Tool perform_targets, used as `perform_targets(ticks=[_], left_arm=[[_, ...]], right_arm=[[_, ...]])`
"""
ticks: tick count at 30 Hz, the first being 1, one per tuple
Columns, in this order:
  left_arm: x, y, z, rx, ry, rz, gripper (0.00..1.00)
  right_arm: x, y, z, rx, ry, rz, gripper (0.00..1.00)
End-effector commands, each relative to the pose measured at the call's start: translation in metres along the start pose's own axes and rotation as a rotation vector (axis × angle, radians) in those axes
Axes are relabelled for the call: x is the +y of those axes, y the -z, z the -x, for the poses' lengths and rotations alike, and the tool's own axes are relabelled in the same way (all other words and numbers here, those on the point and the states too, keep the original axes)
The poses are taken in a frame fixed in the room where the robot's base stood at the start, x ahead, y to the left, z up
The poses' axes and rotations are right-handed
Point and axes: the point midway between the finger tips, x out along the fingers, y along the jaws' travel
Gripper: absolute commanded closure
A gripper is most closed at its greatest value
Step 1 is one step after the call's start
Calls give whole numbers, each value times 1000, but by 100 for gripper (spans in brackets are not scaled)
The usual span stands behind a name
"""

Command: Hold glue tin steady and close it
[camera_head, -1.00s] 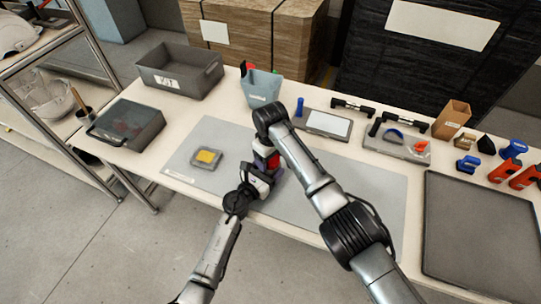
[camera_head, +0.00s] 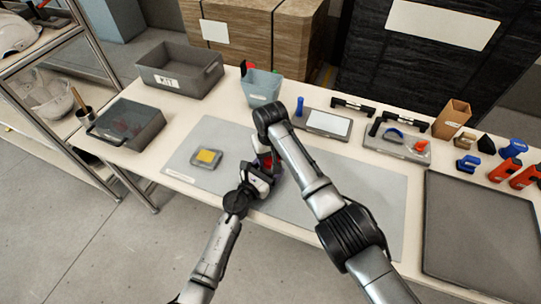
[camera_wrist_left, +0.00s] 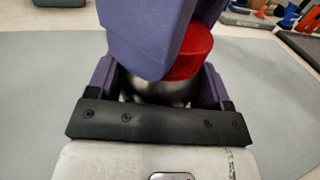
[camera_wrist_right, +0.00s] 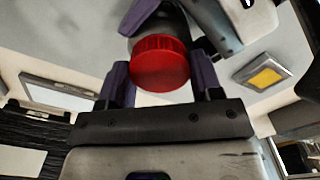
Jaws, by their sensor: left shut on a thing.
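The glue tin has a silvery body (camera_wrist_left: 158,88) and a ribbed red lid (camera_wrist_left: 195,52). The lid sits on top of the tin, but I cannot tell how tight it is. My left gripper (camera_wrist_left: 155,90) is shut on the tin body, with one purple finger on each side. In the head view the left gripper (camera_head: 260,172) is low over the grey mat. My right gripper (camera_wrist_right: 161,72) is at the lid from above; its fingers stand apart on either side of the red lid (camera_wrist_right: 160,64), with narrow gaps showing. In the head view the arms mostly hide the tin.
A grey tray with a yellow pad (camera_head: 207,157) lies on the mat (camera_head: 365,190) left of the grippers. A light blue bin (camera_head: 261,88) stands behind them. A grey kit box (camera_head: 180,72) and a dark lidded box (camera_head: 126,125) are at left. The mat's right part is clear.

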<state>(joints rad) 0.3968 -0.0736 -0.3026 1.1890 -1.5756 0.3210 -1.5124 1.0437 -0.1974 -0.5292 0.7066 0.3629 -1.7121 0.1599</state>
Motion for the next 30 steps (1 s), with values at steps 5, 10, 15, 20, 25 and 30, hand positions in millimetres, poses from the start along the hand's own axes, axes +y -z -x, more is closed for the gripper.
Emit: perform_targets(ticks=[5,10,15,20,25,30], left_arm=[[0,0,0,1,0,0,93],[0,0,0,1,0,0,93],[0,0,0,1,0,0,93],[0,0,0,1,0,0,93],[0,0,0,1,0,0,93],[0,0,0,1,1,0,93]], right_arm=[[0,0,0,1,-1,2,23],[0,0,0,0,-1,3,12],[0,0,0,0,0,3,12],[0,0,10,1,0,3,12],[0,1,40,4,0,3,12],[0,1,71,3,0,4,12]])
